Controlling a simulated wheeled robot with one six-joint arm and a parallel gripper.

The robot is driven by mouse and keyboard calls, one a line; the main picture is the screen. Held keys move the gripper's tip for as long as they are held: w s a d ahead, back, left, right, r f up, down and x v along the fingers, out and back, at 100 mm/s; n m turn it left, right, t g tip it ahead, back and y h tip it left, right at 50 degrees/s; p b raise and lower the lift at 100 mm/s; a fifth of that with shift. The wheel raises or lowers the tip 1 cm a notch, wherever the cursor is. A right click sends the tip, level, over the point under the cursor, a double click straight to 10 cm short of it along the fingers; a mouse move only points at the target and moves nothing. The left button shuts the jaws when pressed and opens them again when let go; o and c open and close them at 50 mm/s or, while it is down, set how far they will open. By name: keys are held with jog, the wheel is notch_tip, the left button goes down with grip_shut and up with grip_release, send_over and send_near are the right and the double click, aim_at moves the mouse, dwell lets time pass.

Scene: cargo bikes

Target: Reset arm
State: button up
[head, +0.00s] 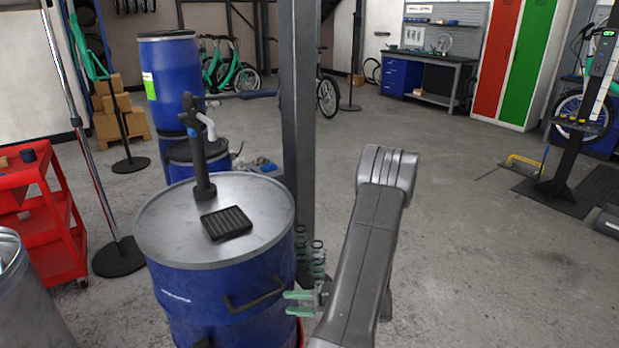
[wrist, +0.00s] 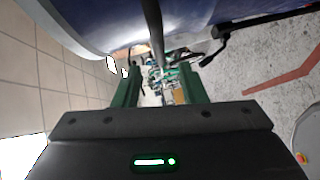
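My gripper (head: 287,302) is low beside the right side of a blue barrel (head: 190,290), its green fingers pointing left. In the wrist view my gripper (wrist: 160,78) has its two green fingers spread apart with a clear gap, so it is open. A dark bar (wrist: 153,25) runs down from the top towards this gap; I cannot tell whether it lies between the fingers or beyond them. The barrel has a dark handle (head: 255,294) close to the left of the fingertips. My grey arm link stands in front at the right.
A black pump (head: 202,165) and a dark slotted tray (head: 227,222) are on the barrel lid. A grey post (head: 298,120) rises behind my gripper. A red cart (head: 45,220) stands left. The floor (head: 450,220) at right is mostly clear.

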aim_at(264, 301)
jog(key=x, duration=0.9)
jog(key=shift+w+a+f+b, duration=0.1)
jog(key=shift+w+a+b, duration=0.15)
jog(key=shift+w+b, duration=0.05)
jog(key=shift+w+a, duration=0.2)
jog(key=shift+w, duration=0.25)
